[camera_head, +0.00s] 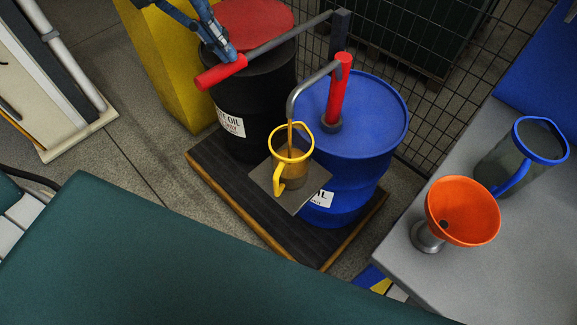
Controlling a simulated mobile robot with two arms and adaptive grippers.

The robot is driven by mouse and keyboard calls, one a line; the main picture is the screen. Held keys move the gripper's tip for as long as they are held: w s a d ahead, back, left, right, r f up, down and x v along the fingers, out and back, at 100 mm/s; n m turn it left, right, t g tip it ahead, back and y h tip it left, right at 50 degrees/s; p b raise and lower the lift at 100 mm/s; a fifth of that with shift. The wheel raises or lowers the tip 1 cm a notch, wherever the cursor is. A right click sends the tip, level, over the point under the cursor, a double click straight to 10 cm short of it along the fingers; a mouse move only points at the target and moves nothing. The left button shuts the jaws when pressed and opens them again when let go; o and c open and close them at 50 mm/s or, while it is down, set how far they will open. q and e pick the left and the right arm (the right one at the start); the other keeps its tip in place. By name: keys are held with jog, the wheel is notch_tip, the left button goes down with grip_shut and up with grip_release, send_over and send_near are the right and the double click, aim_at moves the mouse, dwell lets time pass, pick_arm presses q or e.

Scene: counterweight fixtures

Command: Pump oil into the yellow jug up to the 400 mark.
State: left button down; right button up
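The yellow jug (279,181) stands upright on a small grey plate (262,180) in front of the blue oil drum (375,130). A bent grey spout (304,84) from the red pump post (339,90) ends above the jug's mouth, and a thin brown stream runs down into it. Brownish oil shows inside; the marks are too small to read. My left gripper (227,52) is at the red grip (220,73) of the pump lever (290,36) and appears closed on it; its fingertips are partly hidden. My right gripper is not in view.
A black drum (262,85) with a red lid stands left of the blue drum on a dark pallet (222,180). On the grey table (455,270) at right are an orange funnel (463,211) and a blue-rimmed jug (510,160). A wire fence (400,40) is behind.

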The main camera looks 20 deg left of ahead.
pick_arm(q)
jog(key=shift+s+a+f+b, duration=0.15)
jog(key=shift+f+b, duration=0.2)
jog(key=shift+f, duration=0.4)
jog(key=shift+f+b, duration=0.35)
jog(key=shift+f, duration=0.1)
jog(key=shift+r+p, duration=0.3)
jog(key=shift+r, duration=0.1)
notch_tip(320, 180, up, 10)
jog(key=p, duration=0.7)
jog(key=shift+w+d, duration=0.2)
jog(key=shift+r, duration=0.1)
